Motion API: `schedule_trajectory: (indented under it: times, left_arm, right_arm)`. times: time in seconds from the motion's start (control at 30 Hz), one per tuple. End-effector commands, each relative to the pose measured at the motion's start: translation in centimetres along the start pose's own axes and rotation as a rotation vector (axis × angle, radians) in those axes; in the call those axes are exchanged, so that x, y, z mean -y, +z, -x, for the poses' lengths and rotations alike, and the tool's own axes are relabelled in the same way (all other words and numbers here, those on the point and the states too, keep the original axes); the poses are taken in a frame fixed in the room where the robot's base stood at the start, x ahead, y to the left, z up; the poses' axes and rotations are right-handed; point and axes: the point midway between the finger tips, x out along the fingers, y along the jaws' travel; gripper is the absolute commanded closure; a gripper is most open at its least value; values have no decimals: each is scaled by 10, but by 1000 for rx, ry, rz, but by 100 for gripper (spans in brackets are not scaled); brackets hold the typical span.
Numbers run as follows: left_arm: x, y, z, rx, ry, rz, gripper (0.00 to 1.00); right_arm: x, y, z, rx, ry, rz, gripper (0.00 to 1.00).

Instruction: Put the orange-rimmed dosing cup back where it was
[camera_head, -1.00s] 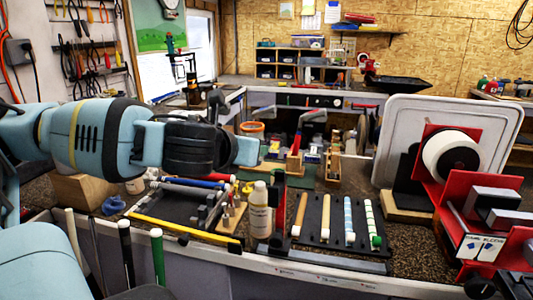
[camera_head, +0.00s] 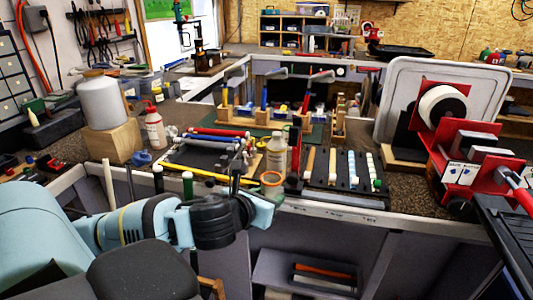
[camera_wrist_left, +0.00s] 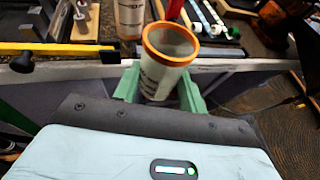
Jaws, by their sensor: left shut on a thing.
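The orange-rimmed dosing cup (camera_wrist_left: 163,77) is a pale, translucent cup with dark markings. In the left wrist view it stands roughly upright, mouth up, between the green fingers of my left gripper (camera_wrist_left: 158,88), which is shut on it. In the head view the cup's orange rim (camera_head: 272,179) shows just above my left gripper (camera_head: 266,207), at the bench's front edge, in front of the white bottle. The lower part of the cup is hidden by the gripper. My right gripper is not in view.
A black rack with grip strips (camera_head: 342,172) lies to the right, and a yellow bar (camera_head: 206,175) to the left. A red-capped bottle (camera_head: 155,130) and white canister (camera_head: 101,102) stand farther left. A shelf (camera_head: 305,270) is below.

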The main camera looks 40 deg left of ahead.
Motion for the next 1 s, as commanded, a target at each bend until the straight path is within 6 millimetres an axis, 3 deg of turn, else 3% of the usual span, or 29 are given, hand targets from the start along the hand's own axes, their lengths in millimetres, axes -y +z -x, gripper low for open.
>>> schedule_trajectory:
  times: [0.03, 0.2, 0.4, 0.6, 1.0]
  left_arm:
    - [20, -9, 0, -1, -30, 2, 81]
    - [80, -29, 5, 1, -109, -33, 81]
    - [129, -37, 16, 8, -175, -67, 81]
    - [144, -38, 21, 12, -195, -81, 81]
    - [144, -38, 20, 11, -194, -80, 81]
  right_arm:
    - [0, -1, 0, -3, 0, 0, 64]
    - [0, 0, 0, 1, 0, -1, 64]
    - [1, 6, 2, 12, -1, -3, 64]
    - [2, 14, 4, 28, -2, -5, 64]
    - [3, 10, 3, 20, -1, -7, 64]
